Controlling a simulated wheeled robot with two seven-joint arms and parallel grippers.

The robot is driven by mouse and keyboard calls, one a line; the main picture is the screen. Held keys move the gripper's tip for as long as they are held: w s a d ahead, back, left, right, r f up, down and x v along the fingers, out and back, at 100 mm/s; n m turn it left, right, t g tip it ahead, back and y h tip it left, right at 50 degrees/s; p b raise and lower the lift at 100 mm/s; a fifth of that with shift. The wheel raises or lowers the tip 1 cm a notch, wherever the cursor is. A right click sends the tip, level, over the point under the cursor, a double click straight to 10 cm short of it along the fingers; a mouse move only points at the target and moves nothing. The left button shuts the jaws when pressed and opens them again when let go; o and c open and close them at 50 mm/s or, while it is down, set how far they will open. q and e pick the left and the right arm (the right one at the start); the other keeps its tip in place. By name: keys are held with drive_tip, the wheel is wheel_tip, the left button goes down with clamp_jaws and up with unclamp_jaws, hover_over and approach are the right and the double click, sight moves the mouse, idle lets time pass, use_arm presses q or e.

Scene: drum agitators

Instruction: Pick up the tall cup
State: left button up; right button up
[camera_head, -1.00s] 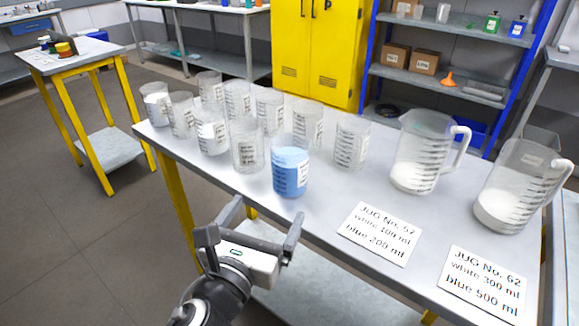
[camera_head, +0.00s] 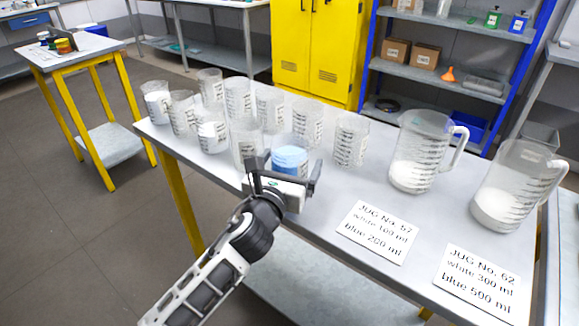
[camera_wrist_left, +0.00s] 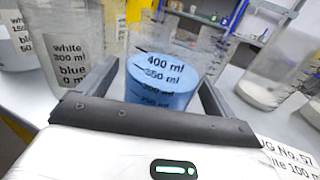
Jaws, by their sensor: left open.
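A tall clear measuring cup with blue contents (camera_head: 290,157) stands upright at the front edge of the grey table. Its blue contents and black ml marks also show in the left wrist view (camera_wrist_left: 162,84). My left gripper (camera_head: 285,167) is open at the near side of this cup, with one finger to each side of it. In the wrist view the cup stands between the fingers, and I cannot tell whether either touches it. The gripper body hides the cup's lower part. My right gripper is not in view.
Several other clear cups, some with white contents (camera_head: 211,135), stand close on the left and behind. Two handled jugs (camera_head: 411,172) (camera_head: 497,203) with white contents stand to the right. Two printed cards (camera_head: 375,232) (camera_head: 482,281) lie at the front; the table around them is clear.

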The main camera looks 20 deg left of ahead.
use_arm(q)
drive_tip(key=shift+w, duration=0.1)
drive_tip(key=shift+c, duration=0.3)
drive_tip(key=c, duration=1)
drive_tip(key=shift+c, duration=1.2)
drive_tip(key=shift+r, duration=0.2)
